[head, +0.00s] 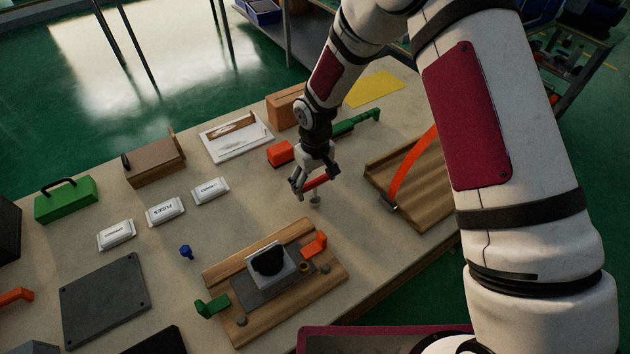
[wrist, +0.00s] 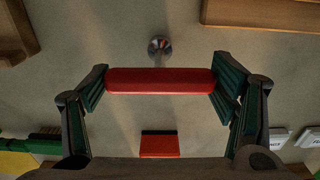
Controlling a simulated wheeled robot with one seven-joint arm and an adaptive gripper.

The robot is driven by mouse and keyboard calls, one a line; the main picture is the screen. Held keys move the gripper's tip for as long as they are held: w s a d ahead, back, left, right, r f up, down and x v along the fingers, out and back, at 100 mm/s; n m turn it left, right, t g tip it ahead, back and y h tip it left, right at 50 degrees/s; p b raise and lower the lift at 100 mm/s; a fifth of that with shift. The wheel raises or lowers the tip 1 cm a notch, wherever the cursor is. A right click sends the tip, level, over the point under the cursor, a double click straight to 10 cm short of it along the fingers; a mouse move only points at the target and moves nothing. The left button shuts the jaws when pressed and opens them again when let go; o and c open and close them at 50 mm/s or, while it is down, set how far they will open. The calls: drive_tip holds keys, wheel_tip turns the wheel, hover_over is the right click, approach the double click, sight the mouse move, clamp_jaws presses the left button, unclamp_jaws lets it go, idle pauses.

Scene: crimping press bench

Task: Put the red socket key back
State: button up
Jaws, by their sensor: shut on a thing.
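The red socket key shows as a red bar handle (head: 318,182) in the head view, with a short grey metal piece below it near the bench top. In the wrist view the red handle (wrist: 160,80) lies level across the picture, and a round metal end (wrist: 158,47) shows just beyond it. My gripper (head: 314,185) is shut on the two ends of the handle, one finger at each end; the fingers (wrist: 159,82) also show in the wrist view. I cannot tell whether the metal end touches the bench. No empty holder for the key is clear to me.
A wooden board (head: 222,270) with a clamp fixture stands in front. A wooden tray (head: 375,180) with an orange strap is at right. A red block (head: 280,152) and a green tool (head: 357,122) lie behind my gripper. White labelled boxes (head: 165,211) are at left.

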drive_tip(key=shift+f, duration=0.15)
drive_tip(key=o, duration=1.2)
drive_tip(key=s+d+r+m+t+b, duration=0.1)
drive_tip(key=d+r, duration=0.2)
drive_tip(key=r, duration=0.8)
drive_tip(key=s+d+r+b, duration=0.1)
drive_tip(key=d+r, duration=0.3)
drive_tip(key=r, duration=0.8)
drive_tip(key=s+d+r+m+t, duration=0.3)
drive_tip(key=s+d+r+m, duration=0.1)
drive_tip(key=s+d+r, duration=0.75)
drive_tip(key=shift+m+t, duration=0.6)
drive_tip(key=shift+m, duration=0.3)
drive_tip(key=s, duration=0.3)
drive_tip(key=s+d+r, duration=0.1)
drive_tip(key=s, duration=0.3)
drive_tip(key=s+r, duration=0.1)
drive_tip(key=s, duration=0.3)
drive_tip(key=shift+d+r, duration=0.15)
drive_tip(key=shift+d, duration=0.2)
